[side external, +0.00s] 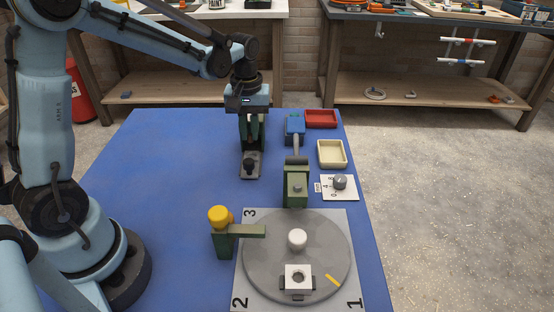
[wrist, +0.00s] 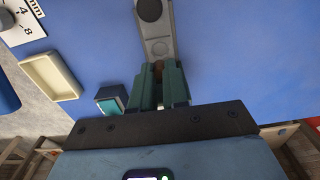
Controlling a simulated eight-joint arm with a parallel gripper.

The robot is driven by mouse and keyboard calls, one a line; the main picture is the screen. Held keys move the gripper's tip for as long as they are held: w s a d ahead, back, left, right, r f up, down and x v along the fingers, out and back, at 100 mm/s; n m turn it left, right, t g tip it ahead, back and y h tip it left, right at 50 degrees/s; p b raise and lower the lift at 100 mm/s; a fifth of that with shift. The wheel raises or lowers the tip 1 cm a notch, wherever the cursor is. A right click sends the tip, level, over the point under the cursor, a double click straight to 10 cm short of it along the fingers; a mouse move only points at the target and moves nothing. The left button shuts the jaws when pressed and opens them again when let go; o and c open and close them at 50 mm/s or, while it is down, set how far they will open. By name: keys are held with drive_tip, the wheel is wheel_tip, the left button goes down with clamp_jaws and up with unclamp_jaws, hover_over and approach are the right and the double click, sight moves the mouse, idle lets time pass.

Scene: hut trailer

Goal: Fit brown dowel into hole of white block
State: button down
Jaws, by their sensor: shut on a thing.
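My gripper (side external: 250,142) points down over the back of the blue table, just above a grey plate (side external: 250,174) with a black knob. In the wrist view its green fingers (wrist: 159,78) are shut on the brown dowel (wrist: 158,67), of which only a small brown part shows between the fingertips. In the side view I cannot make the dowel out. The white block (side external: 298,270), with a round dark hole in its top, sits in a dark holder at the front of the grey turntable (side external: 262,262), well away from my gripper.
A white knob (side external: 297,238) stands mid-turntable. A green post with a yellow cap (side external: 218,216) and arm reaches over its left edge. A green and blue lever device (side external: 296,185) stands behind it. Red (side external: 321,118) and cream (side external: 332,154) trays and a grey dial (side external: 340,181) line the right side.

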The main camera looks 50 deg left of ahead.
sight(250, 134)
drive_tip(key=shift+r, duration=0.1)
wheel_tip(250, 134, up, 9)
drive_tip(key=s+d+m, duration=0.1)
drive_tip(key=d, duration=0.5)
drive_tip(key=s+d+m, duration=0.2)
drive_tip(key=d, duration=0.5)
drive_tip(key=s+d+m, duration=0.1)
drive_tip(key=s+d, duration=0.1)
drive_tip(key=d, duration=0.4)
drive_tip(key=shift+d+r+m, duration=0.2)
drive_tip(key=shift+r+m, duration=0.05)
drive_tip(key=shift+m, duration=0.15)
drive_tip(key=s+d+m, duration=0.4)
drive_tip(key=s+d, duration=0.8)
drive_tip(key=shift+w+a+f, duration=0.1)
drive_tip(key=shift+w+f, duration=0.1)
drive_tip(key=shift+f, duration=1.15)
drive_tip(key=shift+w+f, duration=0.15)
drive_tip(key=shift+f, duration=1.15)
